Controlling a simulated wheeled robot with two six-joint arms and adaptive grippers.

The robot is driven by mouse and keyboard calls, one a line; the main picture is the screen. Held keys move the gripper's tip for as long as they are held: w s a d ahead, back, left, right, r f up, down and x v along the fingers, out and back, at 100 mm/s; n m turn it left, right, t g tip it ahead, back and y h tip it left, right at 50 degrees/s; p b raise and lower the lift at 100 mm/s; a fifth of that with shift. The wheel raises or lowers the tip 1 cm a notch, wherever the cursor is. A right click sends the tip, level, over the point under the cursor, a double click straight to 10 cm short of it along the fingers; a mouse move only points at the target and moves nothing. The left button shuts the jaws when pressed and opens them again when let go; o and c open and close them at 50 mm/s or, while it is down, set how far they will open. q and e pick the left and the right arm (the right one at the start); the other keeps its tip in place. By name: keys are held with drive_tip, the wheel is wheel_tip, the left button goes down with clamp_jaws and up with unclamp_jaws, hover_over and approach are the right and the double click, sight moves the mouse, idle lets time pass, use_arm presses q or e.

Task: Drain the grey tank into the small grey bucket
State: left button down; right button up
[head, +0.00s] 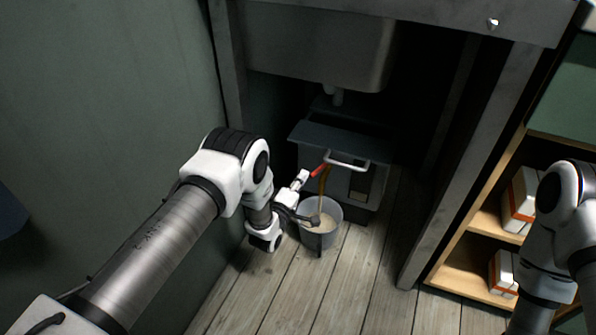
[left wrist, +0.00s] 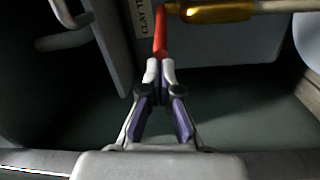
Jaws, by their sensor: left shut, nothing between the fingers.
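The grey tank (head: 352,178) stands on the floor under the sink, with a light bar handle on its front. A red valve lever (head: 319,170) sticks out at its front left; it also shows in the left wrist view (left wrist: 160,35) beside the brass valve body (left wrist: 220,12). A thin brownish stream (head: 322,190) runs down below the valve into the small grey bucket (head: 318,240), where pale liquid shows. My left gripper (head: 303,178) is shut and empty, its tips (left wrist: 159,68) at the red lever's end. Whether they touch it is unclear. My right gripper is out of view.
The sink (head: 320,50) and its drain hang above the tank. A table leg (head: 470,170) stands to the right, beside wooden shelves (head: 465,280) with white and orange boxes (head: 521,200). A green wall is at left. The plank floor (head: 350,290) in front is clear.

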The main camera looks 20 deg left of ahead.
use_arm(q)
drive_tip(key=shift+s+d+p, duration=0.4)
drive_tip(key=shift+d+p, duration=0.1)
drive_tip(key=shift+d, duration=0.35)
